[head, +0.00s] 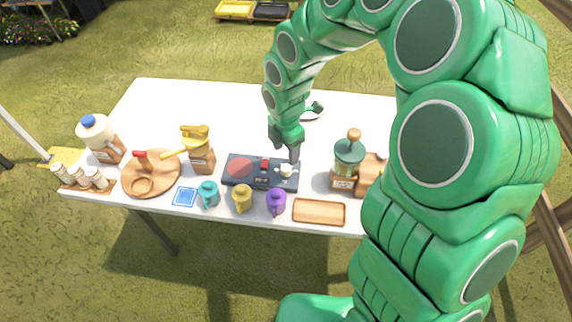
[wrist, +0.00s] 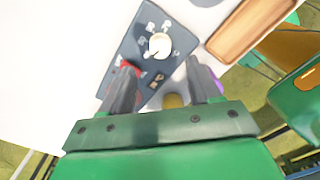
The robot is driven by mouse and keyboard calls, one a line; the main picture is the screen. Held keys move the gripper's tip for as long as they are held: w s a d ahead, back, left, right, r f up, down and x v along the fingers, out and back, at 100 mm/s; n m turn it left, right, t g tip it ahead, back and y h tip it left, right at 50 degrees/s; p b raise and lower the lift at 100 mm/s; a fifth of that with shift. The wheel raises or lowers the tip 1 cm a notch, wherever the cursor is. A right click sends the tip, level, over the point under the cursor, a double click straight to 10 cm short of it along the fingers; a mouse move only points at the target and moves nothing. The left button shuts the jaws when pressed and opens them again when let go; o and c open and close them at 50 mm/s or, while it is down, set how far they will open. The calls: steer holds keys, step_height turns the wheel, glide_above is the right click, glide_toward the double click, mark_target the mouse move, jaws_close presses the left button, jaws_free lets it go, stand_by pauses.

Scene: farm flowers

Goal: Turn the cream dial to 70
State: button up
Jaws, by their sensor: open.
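The cream dial (head: 286,170) sits on the right part of a dark panel (head: 234,183) on the white table. In the wrist view the cream dial (wrist: 159,45) has pale markings around it on the panel (wrist: 133,50), too small to read. A light pointer mark on the dial cannot be made out clearly. My gripper (head: 285,154) is above the panel, close to the dial. In the wrist view its open fingers (wrist: 160,72) are spread apart, with the dial beyond their tips, between their lines. Nothing is held between them.
A red round plate (head: 240,167) and a red part (head: 265,163) are on the panel. Teal (head: 208,195), yellow (head: 242,199) and purple (head: 276,202) mugs stand in front. A grinder (head: 348,160) and wooden tray (head: 319,212) are to the right.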

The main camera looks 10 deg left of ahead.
mark_target(286, 167)
steer(key=shift+f, duration=3.75)
steer(key=c, duration=1)
steer(key=shift+c, duration=0.2)
